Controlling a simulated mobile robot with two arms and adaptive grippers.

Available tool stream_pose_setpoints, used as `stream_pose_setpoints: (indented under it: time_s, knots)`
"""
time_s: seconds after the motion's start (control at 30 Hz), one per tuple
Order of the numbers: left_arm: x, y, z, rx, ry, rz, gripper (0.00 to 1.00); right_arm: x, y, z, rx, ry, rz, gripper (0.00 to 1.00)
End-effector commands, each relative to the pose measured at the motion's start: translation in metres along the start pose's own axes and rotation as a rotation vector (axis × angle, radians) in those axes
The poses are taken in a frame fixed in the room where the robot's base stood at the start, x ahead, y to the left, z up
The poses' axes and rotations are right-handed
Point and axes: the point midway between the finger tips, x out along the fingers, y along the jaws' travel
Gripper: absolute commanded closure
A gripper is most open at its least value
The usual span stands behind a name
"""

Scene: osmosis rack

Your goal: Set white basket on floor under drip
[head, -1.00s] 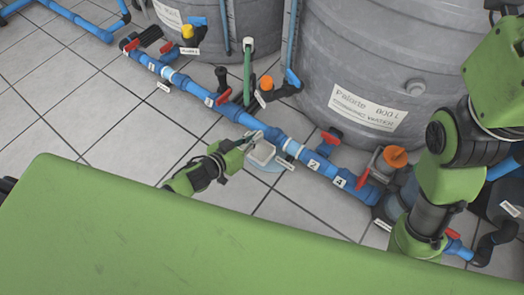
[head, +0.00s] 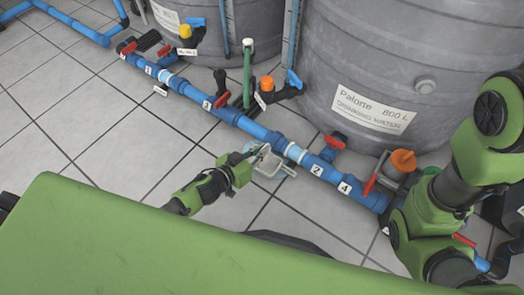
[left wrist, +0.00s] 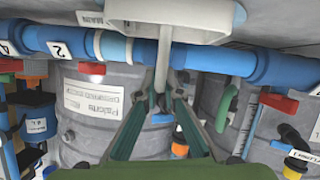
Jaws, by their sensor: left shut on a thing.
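The small white basket (head: 270,170) is at the blue pipe (head: 225,112), beside a white joint ring. In the left wrist view the basket (left wrist: 175,14) fills the top edge, with its pale handle (left wrist: 162,65) running down between the fingers. My left gripper (head: 258,152) is shut on that handle; it also shows in the left wrist view (left wrist: 162,100). Whether the basket touches the floor is hard to tell. A small wet-looking patch (head: 266,184) shows at the basket's near edge; no drip can be made out. My right gripper is not in view.
Large grey tanks (head: 335,60) stand behind the pipe. The tiled floor (head: 115,130) on the left is clear. A cardlike tag (head: 288,170) sits beside the basket.

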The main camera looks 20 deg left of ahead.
Motion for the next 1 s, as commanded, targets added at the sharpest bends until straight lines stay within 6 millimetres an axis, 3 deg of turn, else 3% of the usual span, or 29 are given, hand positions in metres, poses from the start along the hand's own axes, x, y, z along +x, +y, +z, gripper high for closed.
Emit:
stream_pose_setpoints:
  time_s: [0.2,0.23,0.27,0.3,0.7,1.0]
  knots:
    - [0.002,-0.001,0.004,-0.001,0.001,0.001,1.00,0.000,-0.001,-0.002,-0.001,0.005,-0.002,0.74]
    - [0.001,-0.001,0.003,0.000,0.000,0.001,0.85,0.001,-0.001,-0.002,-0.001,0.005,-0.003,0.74]
    - [0.001,-0.001,0.003,0.000,0.000,0.001,0.77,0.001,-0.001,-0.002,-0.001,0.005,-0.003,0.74]
    - [0.001,-0.001,0.003,0.000,0.000,0.001,0.76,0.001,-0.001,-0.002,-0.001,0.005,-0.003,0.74]
    - [-0.002,0.000,-0.002,0.001,0.000,0.000,0.76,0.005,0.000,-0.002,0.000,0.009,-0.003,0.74]
    - [-0.058,0.001,-0.003,-0.002,-0.004,-0.001,0.76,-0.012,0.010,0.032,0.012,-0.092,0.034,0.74]
